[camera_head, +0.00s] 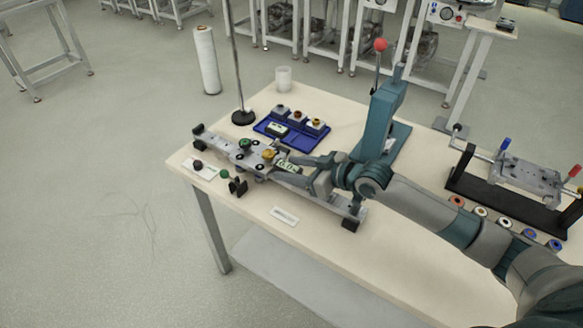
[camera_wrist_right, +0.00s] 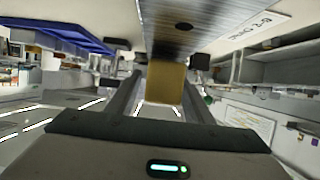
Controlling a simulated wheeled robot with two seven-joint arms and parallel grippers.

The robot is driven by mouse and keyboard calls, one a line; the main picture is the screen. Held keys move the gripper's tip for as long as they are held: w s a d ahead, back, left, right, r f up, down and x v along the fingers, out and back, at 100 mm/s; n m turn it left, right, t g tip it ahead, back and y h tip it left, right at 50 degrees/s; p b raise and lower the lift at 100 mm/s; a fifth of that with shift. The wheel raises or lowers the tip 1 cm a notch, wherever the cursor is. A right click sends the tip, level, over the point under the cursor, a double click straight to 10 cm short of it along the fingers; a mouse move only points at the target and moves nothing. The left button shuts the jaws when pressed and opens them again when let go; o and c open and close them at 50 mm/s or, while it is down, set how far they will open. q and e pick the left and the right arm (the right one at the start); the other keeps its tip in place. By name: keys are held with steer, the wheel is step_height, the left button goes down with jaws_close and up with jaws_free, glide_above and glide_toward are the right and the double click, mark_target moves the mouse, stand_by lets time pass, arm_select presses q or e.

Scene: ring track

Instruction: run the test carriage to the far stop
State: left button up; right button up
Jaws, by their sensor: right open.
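A straight grey rail track (camera_head: 222,146) lies on the table, with a dark end block (camera_head: 198,130) at its left end and another (camera_head: 351,224) at its right end. On it sits a carriage (camera_head: 256,161) with a yellow knob (camera_head: 269,154); a green knob (camera_head: 245,143) is just left of it. My right gripper (camera_head: 279,164) reaches in from the right, beside the yellow knob. In the right wrist view, its open fingers (camera_wrist_right: 163,92) stand either side of a brass-yellow block (camera_wrist_right: 166,82), with gaps visible. My left gripper is out of view.
A blue tray (camera_head: 262,130) with several small parts lies behind the track. A teal lever press (camera_head: 388,105) with a red ball handle stands behind my right arm.

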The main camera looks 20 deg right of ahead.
mark_target(242, 143)
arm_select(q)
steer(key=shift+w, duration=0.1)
arm_select(e)
steer(key=shift+c, duration=0.4)
jaws_close()
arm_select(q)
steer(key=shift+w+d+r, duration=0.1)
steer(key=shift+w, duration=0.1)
arm_select(e)
steer(key=shift+w+a, duration=0.1)
steer(key=w+a, duration=0.4)
steer(key=w, duration=0.1)
steer(key=w+a+b, duration=0.1)
steer(key=w+a, duration=0.1)
steer(key=shift+w, duration=0.25)
steer(key=w+a+b, duration=0.1)
steer(key=w+a, duration=0.3)
steer(key=w, duration=0.1)
steer(key=shift+w+b, duration=0.15)
steer(key=shift+b, duration=0.2)
steer(key=shift+w+a, duration=0.25)
steer(key=shift+w, duration=0.05)
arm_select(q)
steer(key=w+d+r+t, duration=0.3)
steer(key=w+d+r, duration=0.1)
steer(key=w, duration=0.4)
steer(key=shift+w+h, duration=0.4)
arm_select(e)
steer(key=shift+r, duration=0.15)
